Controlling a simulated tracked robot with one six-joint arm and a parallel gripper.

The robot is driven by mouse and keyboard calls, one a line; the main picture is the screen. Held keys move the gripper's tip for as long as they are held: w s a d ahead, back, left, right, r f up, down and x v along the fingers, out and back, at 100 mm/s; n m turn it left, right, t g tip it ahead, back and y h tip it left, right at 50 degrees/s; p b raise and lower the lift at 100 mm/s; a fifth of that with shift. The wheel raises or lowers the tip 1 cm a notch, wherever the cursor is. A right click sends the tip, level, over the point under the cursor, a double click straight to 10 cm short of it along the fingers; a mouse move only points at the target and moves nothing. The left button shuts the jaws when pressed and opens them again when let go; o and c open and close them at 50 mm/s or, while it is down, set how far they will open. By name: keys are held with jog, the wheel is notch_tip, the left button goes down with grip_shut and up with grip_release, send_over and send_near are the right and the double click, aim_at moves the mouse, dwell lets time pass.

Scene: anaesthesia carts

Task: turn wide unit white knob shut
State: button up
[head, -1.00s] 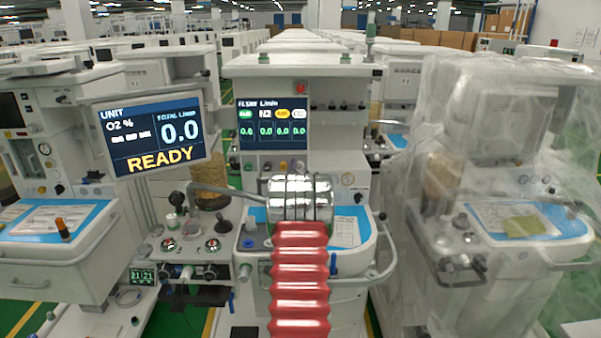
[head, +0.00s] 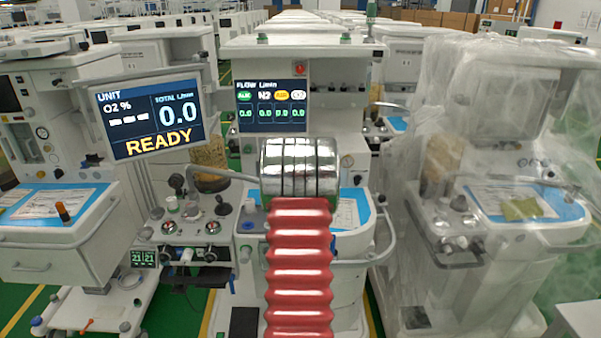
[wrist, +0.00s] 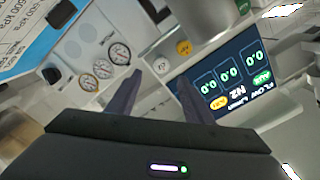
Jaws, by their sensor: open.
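The wide unit is the cart in the middle of the head view, with a flow screen (head: 272,105) reading 0.0 in its fields. In the wrist view, a round white knob (wrist: 162,66) with a dark mark sits beside a yellow knob (wrist: 183,47), near the flow screen. My gripper (wrist: 158,78) is open, its two dark fingers apart and pointing toward the white knob. In the head view, my arm's chrome and red part hides the gripper and the white knob.
Several pressure gauges (wrist: 103,69) sit left of the knobs in the wrist view. A READY screen (head: 152,118) stands on an arm at the left. A plastic-wrapped cart (head: 490,150) stands close at the right. Green floor shows between the carts.

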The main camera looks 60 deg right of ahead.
jog(key=v, duration=0.5)
dwell(0.8)
